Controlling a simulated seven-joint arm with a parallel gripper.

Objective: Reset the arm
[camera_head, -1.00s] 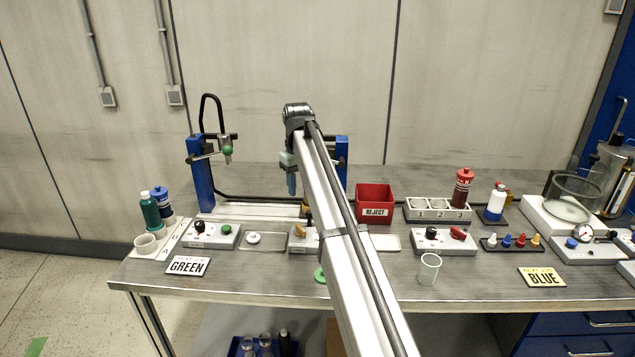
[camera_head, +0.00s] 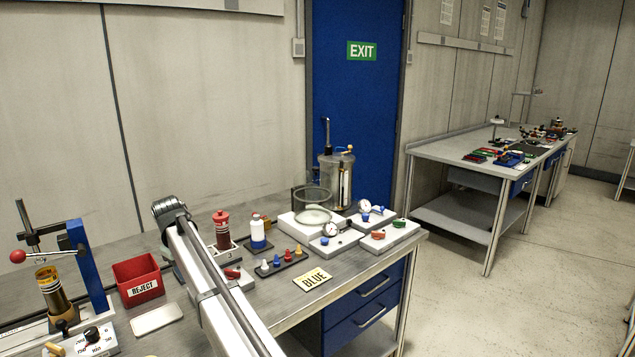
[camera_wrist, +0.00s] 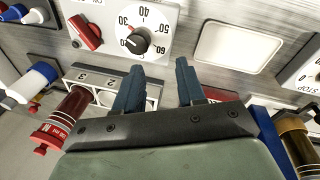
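My gripper (camera_wrist: 158,78) shows in the wrist view with its two dark blue fingers apart and nothing between them. It hangs over the bench near the numbered rack (camera_wrist: 110,84), the dial panel (camera_wrist: 130,28) and the blank white tray (camera_wrist: 238,45). In the head view my arm crosses the bench between the red REJECT bin (camera_head: 138,280) and the red-capped bottle (camera_head: 222,230). The gripper itself is hidden there behind the arm. The red-capped bottle also shows in the wrist view (camera_wrist: 68,115), left of the fingers, in the rack.
A dark bottle (camera_head: 53,292) stands in the blue-posted stand (camera_head: 90,265) at left.

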